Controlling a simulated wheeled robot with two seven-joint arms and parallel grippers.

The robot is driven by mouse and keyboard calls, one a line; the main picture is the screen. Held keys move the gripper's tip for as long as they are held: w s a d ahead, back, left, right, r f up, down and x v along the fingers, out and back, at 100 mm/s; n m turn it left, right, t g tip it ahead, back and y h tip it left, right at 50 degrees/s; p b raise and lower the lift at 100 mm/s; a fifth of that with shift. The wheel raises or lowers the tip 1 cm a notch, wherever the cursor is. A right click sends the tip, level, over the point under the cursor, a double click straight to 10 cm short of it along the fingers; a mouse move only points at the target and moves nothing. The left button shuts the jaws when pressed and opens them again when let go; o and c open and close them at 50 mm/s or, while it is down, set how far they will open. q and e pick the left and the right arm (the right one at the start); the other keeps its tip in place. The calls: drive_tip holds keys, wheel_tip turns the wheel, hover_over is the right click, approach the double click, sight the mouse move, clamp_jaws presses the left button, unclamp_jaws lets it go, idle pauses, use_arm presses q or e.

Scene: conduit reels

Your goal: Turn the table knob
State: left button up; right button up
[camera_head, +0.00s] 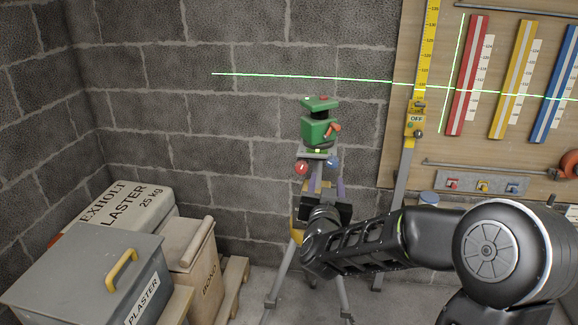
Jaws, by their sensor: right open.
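A green laser level (318,128) stands on a small grey table (316,154) at the top of a tripod (277,285). A red round knob (301,169) sits at the table's left and a blue round knob (333,163) at its right. Which of them is the table knob I cannot tell. My right gripper (327,203) is open, in front of the upper tripod and below both knobs, apart from them in the picture. It hides part of the tripod. My left gripper is not in view.
A grey plaster box (75,270), a plaster sack (125,209) and a wooden crate (190,247) stand at the left. A pegboard (408,40) with coloured rulers and a yellow staff (423,60) is at the right. Green laser lines cross the wall.

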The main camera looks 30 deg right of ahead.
sight(332, 165)
drive_tip(key=shift+s+d+r+h, duration=0.3)
drive_tip(key=shift+d+r+h, duration=0.05)
drive_tip(key=shift+d+h, duration=0.05)
drive_tip(key=shift+p+x, duration=0.5)
drive_tip(key=shift+x, duration=3.45)
clamp_jaws()
